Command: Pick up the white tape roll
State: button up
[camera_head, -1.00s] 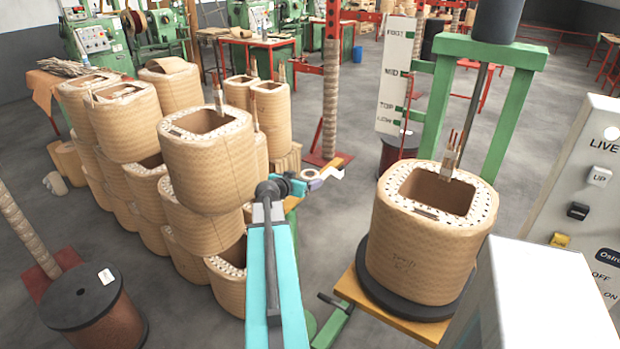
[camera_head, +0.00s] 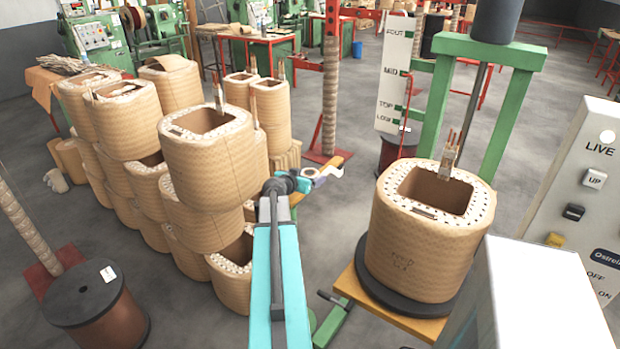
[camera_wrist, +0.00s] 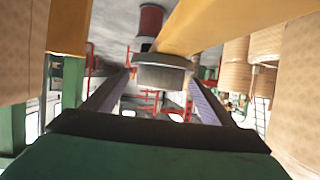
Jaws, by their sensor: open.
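The white tape roll (camera_head: 337,172) shows small in the head view, by the end of an orange-yellow board between the coil stack and the single coil. In the wrist view it looks like a pale grey, short cylinder (camera_wrist: 163,74) against the board (camera_wrist: 215,28). My gripper (camera_head: 318,175) is just left of the roll in the head view. In the wrist view its two purple-grey fingers (camera_wrist: 158,98) are apart, and the roll shows between and beyond them. Contact with the roll cannot be told.
Tan coils (camera_head: 207,150) are stacked close to the left of my arm. A single coil (camera_head: 415,240) stands on a black disc at the right, beside a green press frame (camera_head: 505,125). A dark spool (camera_head: 97,300) stands at the lower left. Grey floor lies between.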

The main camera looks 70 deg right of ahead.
jog(key=shift+c, duration=0.3)
jog(key=c, duration=1.2)
jog(key=shift+r, duration=0.1)
